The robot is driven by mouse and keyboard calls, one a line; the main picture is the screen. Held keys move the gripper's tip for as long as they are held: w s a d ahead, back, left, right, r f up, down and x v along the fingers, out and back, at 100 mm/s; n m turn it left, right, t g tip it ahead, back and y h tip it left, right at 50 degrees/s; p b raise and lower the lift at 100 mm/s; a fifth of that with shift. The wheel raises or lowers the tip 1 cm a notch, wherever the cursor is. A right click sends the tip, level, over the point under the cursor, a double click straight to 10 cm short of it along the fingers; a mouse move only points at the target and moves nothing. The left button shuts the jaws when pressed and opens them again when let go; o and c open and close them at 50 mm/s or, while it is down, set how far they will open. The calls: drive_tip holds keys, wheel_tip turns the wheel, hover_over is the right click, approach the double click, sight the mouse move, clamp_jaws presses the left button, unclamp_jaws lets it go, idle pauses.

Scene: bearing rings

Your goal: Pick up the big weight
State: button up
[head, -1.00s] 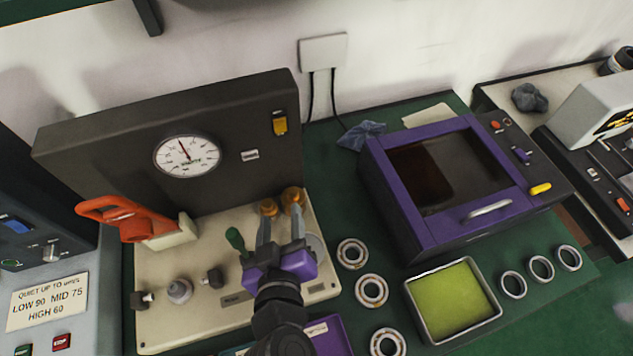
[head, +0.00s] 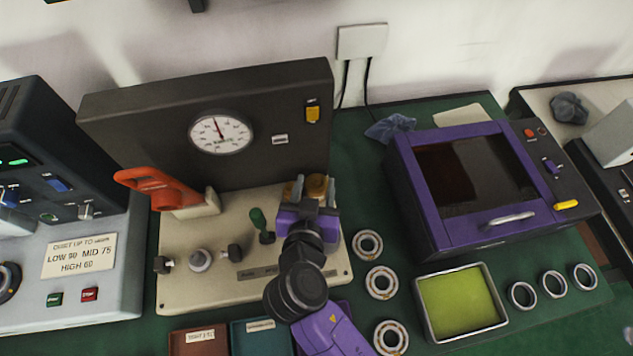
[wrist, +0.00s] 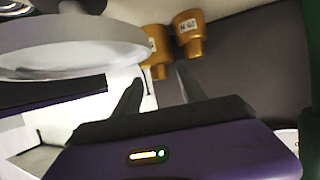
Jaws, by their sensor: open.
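Two brass weights stand at the back of the beige test-rig base, below the dark gauge panel. One weight (head: 317,184) shows between my fingers in the head view, and the other shows partly behind the left finger. The other weight (wrist: 153,50) is partly covered by a pale round disc (wrist: 75,45). Their labels are too small to read surely. My gripper (head: 314,186) is open and empty. Its fingers (wrist: 160,78) point toward the weights, with a gap before them.
An orange handle (head: 157,187) and a green-knobbed lever (head: 259,222) stand on the base (head: 215,285). The gauge panel (head: 270,100) rises close behind the weights. Bearing rings (head: 381,283) and a purple-framed box (head: 420,205) lie to the right.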

drive_tip(key=shift+x, duration=0.85)
drive_tip(key=shift+c, duration=0.4)
drive_tip(key=shift+s, duration=0.1)
clamp_jaws()
drive_tip(key=shift+r, duration=0.15)
